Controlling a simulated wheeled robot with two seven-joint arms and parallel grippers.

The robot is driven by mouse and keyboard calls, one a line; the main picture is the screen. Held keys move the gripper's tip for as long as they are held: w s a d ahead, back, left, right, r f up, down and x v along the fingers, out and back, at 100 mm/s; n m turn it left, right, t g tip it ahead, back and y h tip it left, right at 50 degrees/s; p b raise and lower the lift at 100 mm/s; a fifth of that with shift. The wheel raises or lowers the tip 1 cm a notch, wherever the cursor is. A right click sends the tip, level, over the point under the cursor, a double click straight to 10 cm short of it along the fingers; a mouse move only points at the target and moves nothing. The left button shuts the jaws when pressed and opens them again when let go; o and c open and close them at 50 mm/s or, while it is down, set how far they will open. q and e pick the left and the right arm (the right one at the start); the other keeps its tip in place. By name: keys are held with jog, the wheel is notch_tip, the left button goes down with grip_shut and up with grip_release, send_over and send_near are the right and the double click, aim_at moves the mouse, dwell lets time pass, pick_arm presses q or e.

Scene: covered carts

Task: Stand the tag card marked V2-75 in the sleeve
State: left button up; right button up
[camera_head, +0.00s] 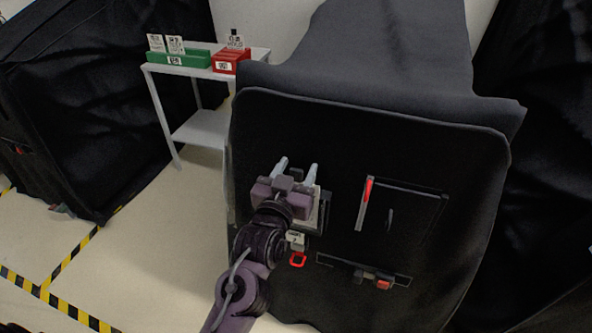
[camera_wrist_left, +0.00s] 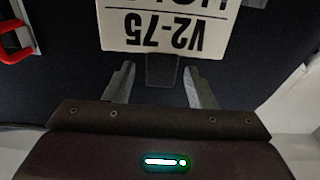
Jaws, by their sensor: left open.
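The tag card (camera_wrist_left: 155,30) marked V2-75 is white with black print and appears upside down in the left wrist view, its top cut off. A dark tab (camera_wrist_left: 162,70) lies at its near edge, between the spread fingers. My left gripper (camera_head: 298,164) is open in front of the black cart cover; its fingers also show in the wrist view (camera_wrist_left: 158,84), apart from the tab on both sides. In the head view a pale edge, likely the card, shows beside the gripper at a dark frame (camera_head: 326,212); I cannot tell whether this is the sleeve. My right gripper is out of view.
The cart front (camera_head: 430,250) carries a red handle (camera_head: 369,189), a small white label (camera_head: 295,238) and a red ring (camera_head: 298,260). A grey shelf cart (camera_head: 205,130) behind holds a green bin (camera_head: 190,60) and a red bin (camera_head: 231,67) with white cards.

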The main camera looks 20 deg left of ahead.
pick_arm(q)
jog(key=s+b, duration=0.2)
jog(key=s, duration=0.5)
jog(key=shift+s+a, duration=0.15)
jog(key=shift+s, duration=0.25)
